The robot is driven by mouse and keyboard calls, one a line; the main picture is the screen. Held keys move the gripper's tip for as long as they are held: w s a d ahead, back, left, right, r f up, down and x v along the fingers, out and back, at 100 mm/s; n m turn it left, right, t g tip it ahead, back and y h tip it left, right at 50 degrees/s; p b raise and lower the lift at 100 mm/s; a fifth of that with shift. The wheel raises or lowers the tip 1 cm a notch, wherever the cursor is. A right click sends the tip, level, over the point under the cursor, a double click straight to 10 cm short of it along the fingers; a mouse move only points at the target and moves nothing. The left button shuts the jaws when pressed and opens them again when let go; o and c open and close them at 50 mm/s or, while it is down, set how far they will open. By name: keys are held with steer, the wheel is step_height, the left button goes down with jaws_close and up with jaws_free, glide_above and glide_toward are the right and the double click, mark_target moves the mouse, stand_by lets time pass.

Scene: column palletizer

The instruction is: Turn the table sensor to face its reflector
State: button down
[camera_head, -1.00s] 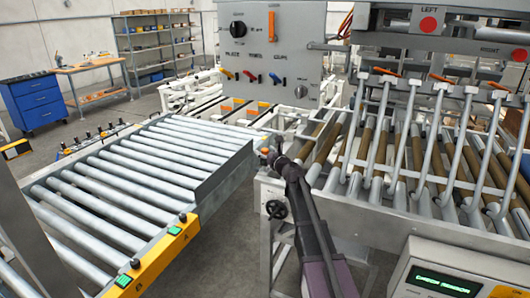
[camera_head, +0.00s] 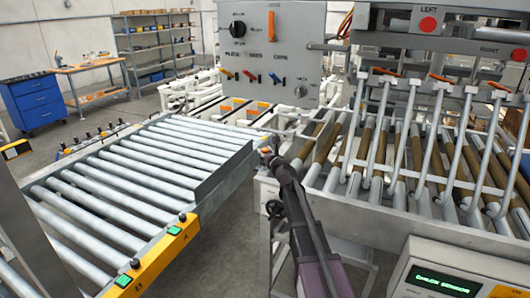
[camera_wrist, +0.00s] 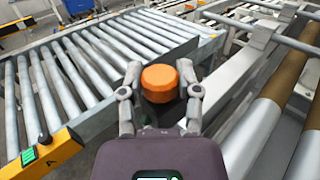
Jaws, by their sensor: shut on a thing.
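The table sensor shows in the wrist view as a short part with a round orange face (camera_wrist: 160,83). It sits between the two grey fingers of my gripper (camera_wrist: 160,97), which is shut on it. The sensor is small there and mostly hidden by my gripper. I cannot pick out its reflector for sure in either view.
A display box (camera_head: 448,275) at the lower right has green text that seems to read "CHECK SENSOR". A roller conveyor (camera_head: 400,210) with bars above it stands close on the right. A grey control panel (camera_head: 270,50) stands behind. Open floor lies below the table's corner.

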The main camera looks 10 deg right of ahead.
steer(key=shift+w+m+h, duration=0.15)
steer(key=shift+m+h, duration=1.15)
steer(key=shift+h, duration=0.7)
steer(key=shift+c, duration=1.5)
jaws_free()
steer(key=s, duration=1.2)
steer(key=shift+s+a, duration=0.1)
steer(key=shift+a, duration=0.05)
